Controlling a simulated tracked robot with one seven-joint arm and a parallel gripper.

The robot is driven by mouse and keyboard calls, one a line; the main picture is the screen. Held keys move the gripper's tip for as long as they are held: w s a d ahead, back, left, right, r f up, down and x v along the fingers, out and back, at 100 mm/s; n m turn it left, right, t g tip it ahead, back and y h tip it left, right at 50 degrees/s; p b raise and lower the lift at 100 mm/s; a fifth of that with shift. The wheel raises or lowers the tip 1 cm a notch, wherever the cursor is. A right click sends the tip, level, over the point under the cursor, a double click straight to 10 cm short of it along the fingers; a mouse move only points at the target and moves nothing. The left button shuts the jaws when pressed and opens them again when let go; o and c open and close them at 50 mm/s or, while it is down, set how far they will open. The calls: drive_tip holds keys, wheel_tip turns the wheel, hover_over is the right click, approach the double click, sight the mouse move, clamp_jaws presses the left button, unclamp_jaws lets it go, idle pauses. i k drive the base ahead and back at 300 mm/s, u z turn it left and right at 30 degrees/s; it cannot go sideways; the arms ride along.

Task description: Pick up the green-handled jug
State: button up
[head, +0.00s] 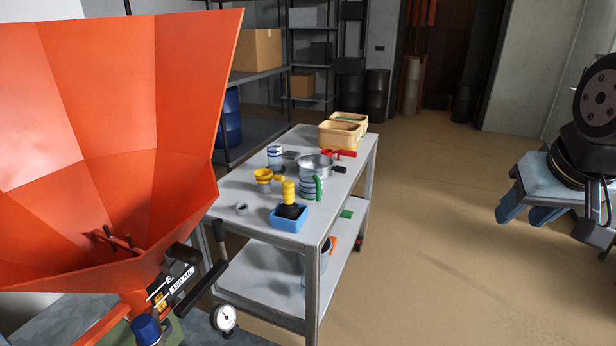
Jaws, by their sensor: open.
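My gripper (531,212) is at the right edge of the view, pale blue with blue fingers under a dark wrist. It is open and empty, far to the right of the trolley and apart from the jug. Part of my arm is cut off by the frame.
A saucepan (313,160) is just behind the jug. A blue tray (289,223) with a yellow-handled brush is in front, and a yellow funnel (263,175) to the left. Another banded vessel (275,152) stands behind. A large orange hopper (120,120) fills the left. Floor right of the trolley is clear.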

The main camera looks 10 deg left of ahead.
sight(311, 175)
drive_tip(key=u, duration=0.1)
drive_tip(key=i, duration=1.05)
drive_tip(key=u, duration=0.15)
